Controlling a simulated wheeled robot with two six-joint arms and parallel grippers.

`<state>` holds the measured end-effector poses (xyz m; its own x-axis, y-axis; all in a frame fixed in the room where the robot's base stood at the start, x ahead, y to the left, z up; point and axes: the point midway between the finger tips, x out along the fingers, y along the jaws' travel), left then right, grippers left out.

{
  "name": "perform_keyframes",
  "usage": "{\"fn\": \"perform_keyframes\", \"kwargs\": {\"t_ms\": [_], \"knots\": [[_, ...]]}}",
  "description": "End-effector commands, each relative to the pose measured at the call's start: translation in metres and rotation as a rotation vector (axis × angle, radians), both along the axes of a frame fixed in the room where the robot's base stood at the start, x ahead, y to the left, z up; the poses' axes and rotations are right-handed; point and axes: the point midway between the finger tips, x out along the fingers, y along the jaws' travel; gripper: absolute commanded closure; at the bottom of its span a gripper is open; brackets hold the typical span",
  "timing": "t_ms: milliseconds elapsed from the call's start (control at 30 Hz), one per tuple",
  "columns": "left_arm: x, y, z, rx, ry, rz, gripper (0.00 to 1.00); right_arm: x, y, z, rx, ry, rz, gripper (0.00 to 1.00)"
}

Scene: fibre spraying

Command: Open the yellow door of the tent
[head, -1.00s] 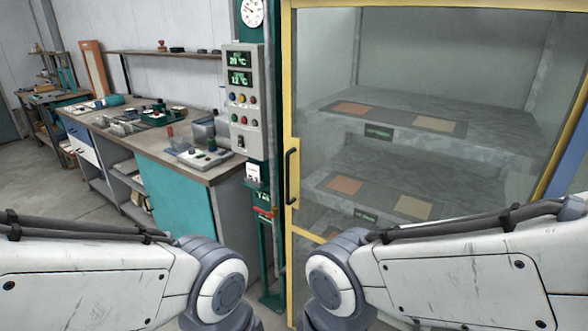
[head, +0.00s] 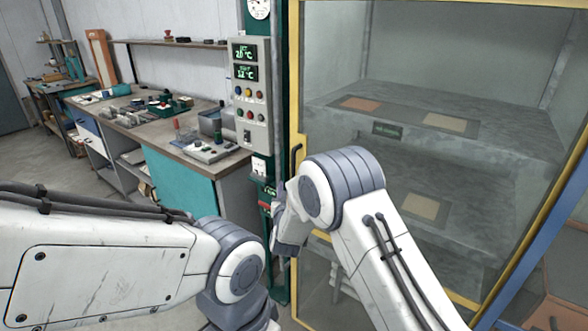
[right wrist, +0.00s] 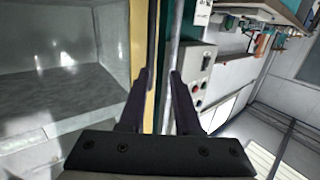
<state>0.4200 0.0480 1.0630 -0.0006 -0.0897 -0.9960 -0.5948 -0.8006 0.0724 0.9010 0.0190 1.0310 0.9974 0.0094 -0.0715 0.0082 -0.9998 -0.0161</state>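The yellow-framed glass door (head: 294,90) of the tent stands at the right in the head view and looks shut. Its dark upright handle (head: 297,158) is on the door's left side, its lower part hidden behind my right arm. My right gripper (head: 283,240) is low beside the door's left edge, mostly hidden by its own wrist. In the right wrist view the right gripper (right wrist: 166,88) has its fingers apart. A dark bar (right wrist: 152,35), apparently the handle, runs along the yellow frame (right wrist: 138,50) near the left fingertip. My left gripper is out of view.
A control box (head: 249,90) with displays and buttons hangs on a green post left of the door. A workbench (head: 190,160) with tools stands further left. Behind the glass are grey shelves (head: 480,145) with coloured plates. Open floor lies at far left.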

Motion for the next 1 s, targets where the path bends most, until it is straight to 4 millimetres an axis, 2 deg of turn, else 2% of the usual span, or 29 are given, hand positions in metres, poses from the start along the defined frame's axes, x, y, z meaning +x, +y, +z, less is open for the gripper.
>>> {"fn": "perform_keyframes", "kwargs": {"t_ms": [100, 267, 700, 1000], "knots": [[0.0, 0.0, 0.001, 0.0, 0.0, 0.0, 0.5, 0.007, -0.011, -0.003, -0.011, -0.057, -0.041, 0.68], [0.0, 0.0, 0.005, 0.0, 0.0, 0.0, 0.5, 0.018, -0.014, -0.002, -0.014, -0.075, -0.052, 0.68], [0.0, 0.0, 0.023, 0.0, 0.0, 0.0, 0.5, 0.086, -0.017, -0.001, -0.013, -0.072, -0.05, 0.68], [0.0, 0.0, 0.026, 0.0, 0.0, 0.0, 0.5, 0.109, -0.018, -0.003, -0.014, -0.071, -0.049, 0.68]]}}
